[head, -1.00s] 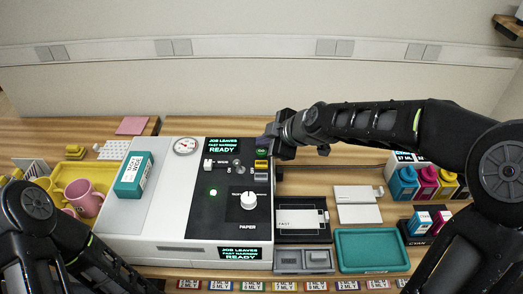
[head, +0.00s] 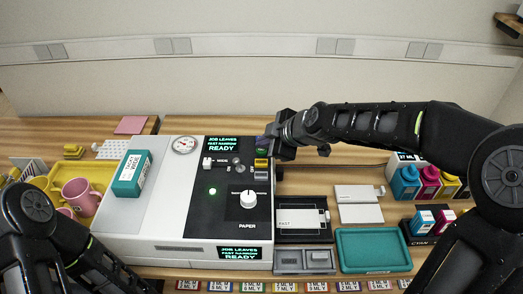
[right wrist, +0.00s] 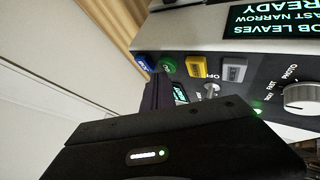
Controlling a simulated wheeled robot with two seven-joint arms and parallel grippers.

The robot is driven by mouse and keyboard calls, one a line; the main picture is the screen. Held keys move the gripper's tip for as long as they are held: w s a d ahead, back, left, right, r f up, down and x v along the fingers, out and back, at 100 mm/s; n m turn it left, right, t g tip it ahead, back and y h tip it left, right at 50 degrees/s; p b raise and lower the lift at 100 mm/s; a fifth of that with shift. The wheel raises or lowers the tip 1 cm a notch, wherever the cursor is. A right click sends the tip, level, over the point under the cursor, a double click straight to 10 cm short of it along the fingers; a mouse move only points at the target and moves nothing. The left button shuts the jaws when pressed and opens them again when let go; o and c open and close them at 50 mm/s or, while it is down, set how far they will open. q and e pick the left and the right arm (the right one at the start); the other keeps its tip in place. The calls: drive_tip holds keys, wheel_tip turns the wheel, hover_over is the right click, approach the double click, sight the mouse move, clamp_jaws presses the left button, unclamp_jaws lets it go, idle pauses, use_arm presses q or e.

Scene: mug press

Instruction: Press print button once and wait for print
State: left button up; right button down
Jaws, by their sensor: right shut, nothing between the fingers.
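The white printer (head: 120,215) with a black control panel (head: 225,215) stands in front of me. Its upper screen (head: 222,144) and lower screen (head: 240,253) both read JOB LEAVES, FAST NARROW, READY. At the panel's far right corner are a blue button (right wrist: 146,62), a green button (right wrist: 167,64), a yellow button (right wrist: 197,66) and a grey button (right wrist: 233,69). I cannot read which one is marked print. My right gripper (head: 267,143) is shut and empty, right by the blue and green buttons. Contact cannot be told. My left gripper is out of view.
A teal box (head: 131,174) lies on the printer's left part. A yellow tray (head: 62,178) with pink mugs (head: 80,196) stands left. A teal tray (head: 373,250), flat white plates (head: 357,195) and ink bottles (head: 405,182) are right. Label cards line the front edge.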

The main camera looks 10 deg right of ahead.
sight(264, 152)
drive_tip(key=shift+f+b, duration=0.45)
drive_tip(key=shift+b, duration=0.25)
idle(0.7)
drive_tip(key=shift+r, duration=0.1)
drive_tip(key=shift+r+p, duration=0.4)
drive_tip(key=shift+r, duration=0.4)
drive_tip(key=shift+r+p, duration=1.5)
drive_tip(key=shift+r, duration=1)
